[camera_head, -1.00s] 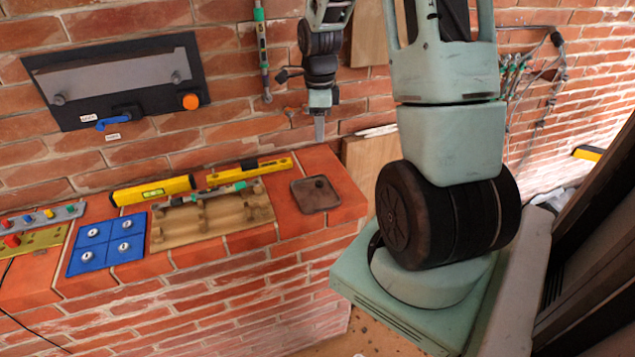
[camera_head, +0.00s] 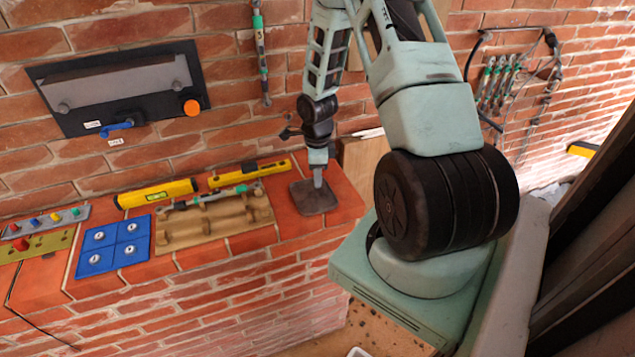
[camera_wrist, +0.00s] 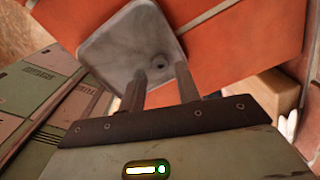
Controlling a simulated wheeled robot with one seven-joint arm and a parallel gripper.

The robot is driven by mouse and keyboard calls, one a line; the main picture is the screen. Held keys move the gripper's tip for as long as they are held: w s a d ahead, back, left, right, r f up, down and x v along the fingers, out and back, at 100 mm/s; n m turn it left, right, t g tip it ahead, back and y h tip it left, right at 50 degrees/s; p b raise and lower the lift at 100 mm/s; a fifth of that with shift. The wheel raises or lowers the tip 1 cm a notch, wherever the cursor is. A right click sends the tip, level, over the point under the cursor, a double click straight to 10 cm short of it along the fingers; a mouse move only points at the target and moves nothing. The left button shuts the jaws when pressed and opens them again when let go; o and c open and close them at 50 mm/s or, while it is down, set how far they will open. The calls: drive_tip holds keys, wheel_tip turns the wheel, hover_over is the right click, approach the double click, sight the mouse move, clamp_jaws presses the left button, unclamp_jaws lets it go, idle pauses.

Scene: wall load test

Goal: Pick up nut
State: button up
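The tray also shows in the head view (camera_head: 309,202), at the right end of the brick ledge. My gripper (camera_wrist: 160,72) points down at the tray. Contact with the nut cannot be told. In the head view my gripper (camera_head: 318,180) is over the tray and hides the nut.
Left of the tray on the ledge are a wooden rack (camera_head: 215,220), yellow levels (camera_head: 155,194), a blue panel with knobs (camera_head: 112,245) and a button box (camera_head: 45,224). The brick wall stands close behind. A black wall panel (camera_head: 115,88) hangs at upper left.

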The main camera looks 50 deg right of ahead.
drive_tip(key=shift+f, duration=1.1)
clamp_jaws()
wheel_tip(320, 180, up, 10)
drive_tip(key=b, duration=0.2)
